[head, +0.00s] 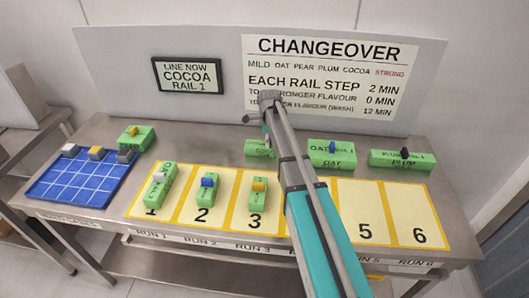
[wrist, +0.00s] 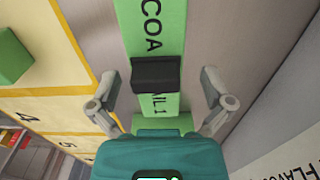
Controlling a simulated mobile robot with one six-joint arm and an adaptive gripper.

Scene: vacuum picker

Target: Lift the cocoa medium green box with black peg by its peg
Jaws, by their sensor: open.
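The cocoa box (head: 257,148) is green and lies on the steel table behind the numbered mat, partly hidden by my arm in the head view. In the wrist view its green top (wrist: 158,25) shows the letters "COA" and part of "RAIL 1", with the black peg (wrist: 155,74) standing up from it. My gripper (head: 264,122) is above this box. In the wrist view my gripper (wrist: 159,82) is open and empty, with one finger on each side of the black peg, apart from it. The peg is not visible in the head view.
A green oat box (head: 331,155) with a blue peg and a plum box (head: 401,163) with a black peg stand to the right. More green boxes stand on mat spaces 1, 2 and 3. A blue tray (head: 75,183) is at left. A sign panel (head: 215,45) stands behind.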

